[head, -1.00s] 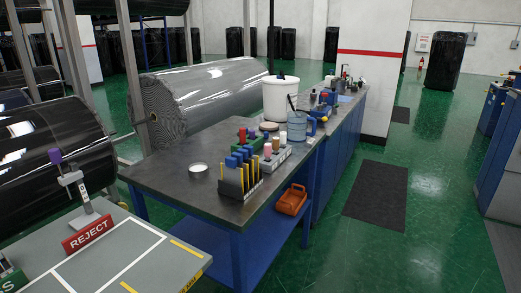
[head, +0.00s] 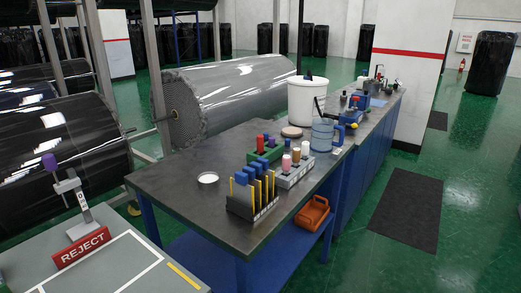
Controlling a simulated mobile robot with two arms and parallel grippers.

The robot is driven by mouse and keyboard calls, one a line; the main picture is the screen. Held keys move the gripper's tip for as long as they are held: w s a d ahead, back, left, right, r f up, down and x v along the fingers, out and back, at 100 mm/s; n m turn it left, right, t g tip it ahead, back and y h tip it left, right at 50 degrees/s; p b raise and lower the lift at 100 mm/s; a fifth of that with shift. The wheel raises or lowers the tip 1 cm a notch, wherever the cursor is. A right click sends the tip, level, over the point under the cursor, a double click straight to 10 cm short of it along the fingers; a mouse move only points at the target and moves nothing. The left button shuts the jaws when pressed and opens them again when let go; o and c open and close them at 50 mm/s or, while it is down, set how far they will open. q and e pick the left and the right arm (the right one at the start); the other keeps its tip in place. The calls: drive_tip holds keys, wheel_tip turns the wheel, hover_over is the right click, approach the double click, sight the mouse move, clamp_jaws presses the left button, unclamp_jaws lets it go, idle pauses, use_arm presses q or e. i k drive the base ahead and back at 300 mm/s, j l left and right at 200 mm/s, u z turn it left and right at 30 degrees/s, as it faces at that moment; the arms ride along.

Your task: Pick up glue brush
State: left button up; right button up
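I cannot single out the glue brush for certain at this size. A dark stick-like handle (head: 317,104) slants up at the translucent blue jug (head: 322,133) on the dark workbench (head: 160,180). A white bucket (head: 303,104) stands behind the jug, with a small dark thing showing at its rim. A rack (head: 250,208) near the bench's front corner holds several upright tools with blue and yellow parts. Neither of my grippers is in view.
A grey table (head: 35,250) with a red REJECT sign (head: 82,248) is at the lower left. Large wrapped rolls (head: 230,97) lie behind the bench. An orange carrier (head: 312,213) sits on the lower shelf. Green floor is open to the right, around a dark mat (head: 405,210).

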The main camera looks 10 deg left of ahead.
sight(259, 138)
drive_tip(key=u, duration=0.4)
drive_tip(key=i+l+u, duration=0.4)
drive_tip(key=l, duration=0.15)
drive_tip(key=l+u, duration=0.25)
drive_tip(key=i+l+u, duration=0.2)
drive_tip(key=l, duration=0.2)
drive_tip(key=k, duration=0.1)
